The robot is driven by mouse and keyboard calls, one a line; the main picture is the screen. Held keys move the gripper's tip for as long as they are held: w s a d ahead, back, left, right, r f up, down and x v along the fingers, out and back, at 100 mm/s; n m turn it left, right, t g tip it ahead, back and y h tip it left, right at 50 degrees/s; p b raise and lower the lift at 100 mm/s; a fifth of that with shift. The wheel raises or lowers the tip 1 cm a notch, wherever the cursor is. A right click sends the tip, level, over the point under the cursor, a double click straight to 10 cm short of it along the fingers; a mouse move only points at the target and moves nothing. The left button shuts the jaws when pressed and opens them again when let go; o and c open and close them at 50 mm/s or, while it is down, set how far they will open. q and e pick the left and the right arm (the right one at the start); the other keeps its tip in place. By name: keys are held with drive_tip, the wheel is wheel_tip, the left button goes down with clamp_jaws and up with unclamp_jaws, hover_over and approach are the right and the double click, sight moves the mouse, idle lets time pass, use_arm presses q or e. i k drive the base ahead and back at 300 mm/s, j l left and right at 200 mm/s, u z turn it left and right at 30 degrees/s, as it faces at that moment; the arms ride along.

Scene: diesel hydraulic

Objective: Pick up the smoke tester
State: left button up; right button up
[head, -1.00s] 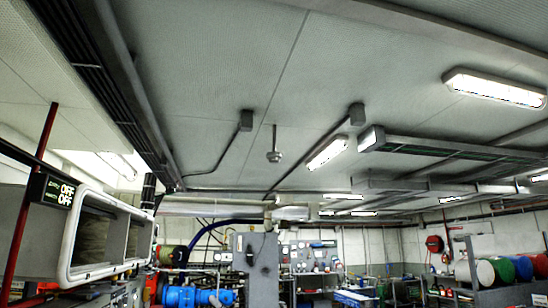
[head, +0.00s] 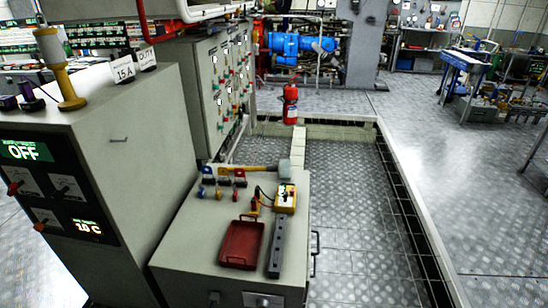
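No thing in the head view is clearly marked as the smoke tester. A yellow upright device with a pale cylindrical top and a round base (head: 64,84) stands on the tall grey cabinet at the left; it may be the smoke tester. A tool with a yellow handle and a grey head (head: 284,169) lies at the back of the low grey cabinet's top and looks like a mallet. A yellow box with a dark cable (head: 286,197) lies nearer, at the right edge of that top. Neither of my grippers shows.
The low cabinet top (head: 193,240) also holds a red tray (head: 242,243), a dark grey bar (head: 278,247) and small coloured padlocks or tags. The tall cabinet (head: 140,150) stands left. A red extinguisher (head: 290,105) is beyond. Plated floor (head: 345,215) is open at right.

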sight(283, 169)
drive_tip(key=i+l+z, duration=0.6)
drive_tip(key=z, duration=0.15)
drive_tip(key=i+l+z, duration=0.1)
drive_tip(key=i+z, duration=0.7)
drive_tip(key=i+u, duration=0.3)
drive_tip(key=i, duration=0.2)
drive_tip(key=i+l+u, duration=0.1)
drive_tip(key=i+u, duration=0.2)
drive_tip(key=i, duration=0.2)
drive_tip(key=i+l+u, duration=0.3)
drive_tip(key=i, duration=0.2)
drive_tip(key=i+l+u, duration=0.1)
drive_tip(key=i+u, duration=0.4)
drive_tip(key=i, duration=1.15)
drive_tip(key=i+u, duration=0.45)
drive_tip(key=i+l+u, duration=0.1)
drive_tip(key=i+u, duration=0.15)
drive_tip(key=u, duration=0.2)
drive_tip(key=i+l+u, duration=0.2)
drive_tip(key=i+u, duration=0.25)
drive_tip(key=k, duration=0.1)
